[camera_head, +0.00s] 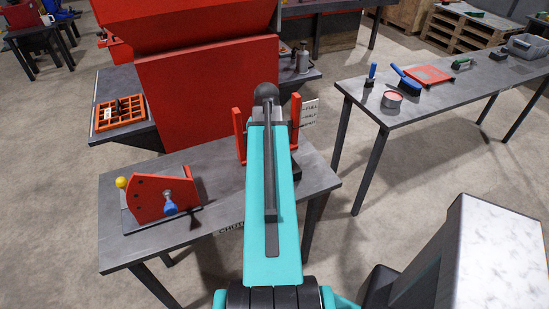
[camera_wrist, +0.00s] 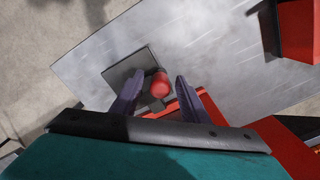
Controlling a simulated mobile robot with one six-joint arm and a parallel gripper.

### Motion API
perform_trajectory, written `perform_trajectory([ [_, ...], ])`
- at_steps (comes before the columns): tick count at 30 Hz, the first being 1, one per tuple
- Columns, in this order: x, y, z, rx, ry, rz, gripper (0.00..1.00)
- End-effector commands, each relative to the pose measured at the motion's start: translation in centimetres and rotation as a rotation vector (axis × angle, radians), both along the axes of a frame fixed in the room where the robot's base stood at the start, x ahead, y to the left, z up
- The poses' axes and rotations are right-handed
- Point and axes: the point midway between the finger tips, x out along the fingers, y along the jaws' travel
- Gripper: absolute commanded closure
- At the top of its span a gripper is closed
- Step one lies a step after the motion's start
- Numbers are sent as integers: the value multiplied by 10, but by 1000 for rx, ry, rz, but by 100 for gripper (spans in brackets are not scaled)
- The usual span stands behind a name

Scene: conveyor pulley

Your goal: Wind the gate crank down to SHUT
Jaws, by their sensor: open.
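In the wrist view, a red rounded knob (camera_wrist: 160,85), which looks like the crank's handle, shows between the two fingers of my gripper (camera_wrist: 160,79). The gripper is open, with a gap on each side of the knob; I cannot tell how far below the fingertips it is. A dark square plate (camera_wrist: 122,72) lies beside the knob on the grey table (camera_wrist: 225,55). In the head view my teal arm hides the gripper and the crank. Two red uprights (camera_head: 239,136) flank the arm. A white label (camera_head: 309,114) stands to their right; its small lettering is hard to read.
A red bracket (camera_head: 150,198) with yellow and blue knobs stands on the left of the near table (camera_head: 120,241). A large red hopper (camera_head: 200,95) rises behind.

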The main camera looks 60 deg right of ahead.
Motion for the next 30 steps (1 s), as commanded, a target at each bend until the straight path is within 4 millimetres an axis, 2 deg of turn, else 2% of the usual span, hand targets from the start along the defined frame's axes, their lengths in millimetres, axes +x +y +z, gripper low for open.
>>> perform_trajectory([
  [30, 0, 0, 56, 0, 0, 0, 59],
])
